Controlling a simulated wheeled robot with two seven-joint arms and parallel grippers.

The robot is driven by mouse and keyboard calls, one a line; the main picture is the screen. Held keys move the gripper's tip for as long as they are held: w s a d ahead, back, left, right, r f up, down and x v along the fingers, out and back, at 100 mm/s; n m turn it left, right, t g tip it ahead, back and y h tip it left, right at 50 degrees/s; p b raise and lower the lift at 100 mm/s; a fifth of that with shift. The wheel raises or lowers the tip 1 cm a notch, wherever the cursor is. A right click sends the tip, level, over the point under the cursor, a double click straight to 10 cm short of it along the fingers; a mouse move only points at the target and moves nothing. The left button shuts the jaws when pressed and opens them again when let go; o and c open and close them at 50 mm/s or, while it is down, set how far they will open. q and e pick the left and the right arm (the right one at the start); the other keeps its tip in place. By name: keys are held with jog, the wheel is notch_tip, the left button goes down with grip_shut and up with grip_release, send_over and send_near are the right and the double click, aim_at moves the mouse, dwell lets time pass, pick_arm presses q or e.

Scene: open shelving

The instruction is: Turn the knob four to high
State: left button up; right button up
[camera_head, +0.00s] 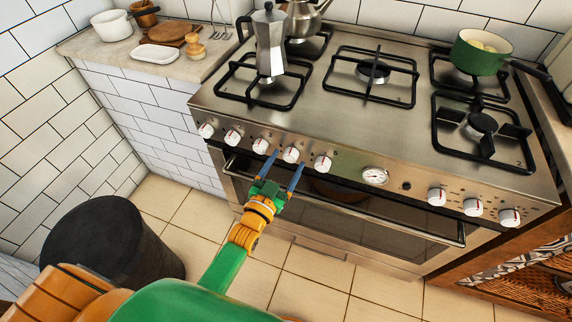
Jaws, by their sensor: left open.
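A row of several white round knobs runs along the stove's steel front panel. Counting from the left, knob four (291,154) is white with a small red mark; its setting is too small to read. My left gripper (288,162) is open, its two blue fingers pointing up at the panel, one on each side of this knob. I cannot tell whether the fingers touch it. Neighbouring knobs (260,145) and (322,163) sit just to its left and right. My right gripper is not in view.
A moka pot (269,42) and a green pan (480,52) stand on the stove. A black bin (110,240) stands on the floor at left.

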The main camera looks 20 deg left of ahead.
pick_arm(q)
jog(key=shift+c, duration=0.3)
grip_shut()
jog(key=n, duration=0.6)
jog(key=shift+f+n, duration=0.1)
jog(key=shift+n, duration=0.3)
jog(key=n, duration=0.3)
jog(key=shift+d+n+t+y, duration=0.1)
jog(key=shift+n+t+y, duration=0.2)
jog(key=shift+n+b, duration=0.4)
jog(key=shift+n, duration=1.3)
jog(key=shift+d+n, duration=0.1)
jog(key=shift+n, duration=0.3)
